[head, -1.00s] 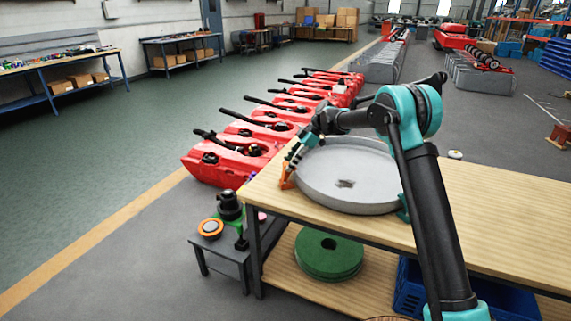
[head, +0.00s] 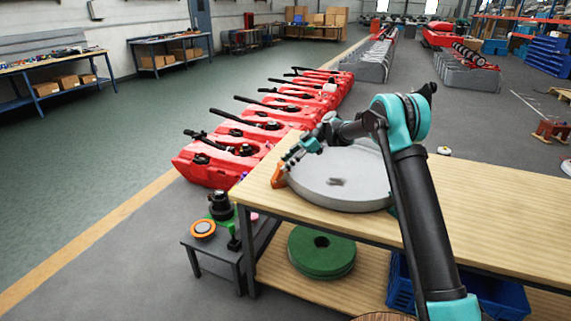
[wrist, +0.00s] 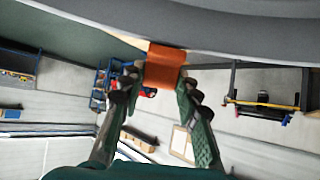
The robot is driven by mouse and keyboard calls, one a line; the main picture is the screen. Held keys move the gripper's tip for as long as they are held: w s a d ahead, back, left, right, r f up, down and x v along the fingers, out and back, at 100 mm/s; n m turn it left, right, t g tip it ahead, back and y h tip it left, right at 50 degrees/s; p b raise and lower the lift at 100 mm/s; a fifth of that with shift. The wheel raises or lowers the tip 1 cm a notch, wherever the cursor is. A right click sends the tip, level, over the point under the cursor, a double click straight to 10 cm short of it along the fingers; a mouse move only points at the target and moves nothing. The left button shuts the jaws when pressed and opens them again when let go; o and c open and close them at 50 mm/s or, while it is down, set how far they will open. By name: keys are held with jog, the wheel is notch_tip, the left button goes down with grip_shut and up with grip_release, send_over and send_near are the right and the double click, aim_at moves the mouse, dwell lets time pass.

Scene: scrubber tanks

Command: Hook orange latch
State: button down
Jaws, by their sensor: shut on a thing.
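The orange latch (head: 278,176) stands at the left rim of a round grey tank lid or basin (head: 340,178) on the wooden workbench. In the wrist view the orange latch (wrist: 166,64) shows as a short block against the grey rim, between the tips of my fingers. My gripper (head: 284,164) reaches down and left to the latch from above the rim. In the wrist view my gripper (wrist: 160,82) has its two green fingers on either side of the latch and is shut on it. The latch's lower end is hidden.
The wooden bench top (head: 480,205) is clear to the right. A green disc (head: 321,262) lies on its lower shelf beside a blue crate (head: 402,285). A small grey table (head: 215,250) stands at the left. Red tanks (head: 215,165) line the floor behind.

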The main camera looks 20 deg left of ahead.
jog(key=c, duration=1.1)
grip_release()
jog(key=v, duration=1.2)
jog(key=shift+w+d, duration=0.1)
jog(key=shift+w, duration=0.05)
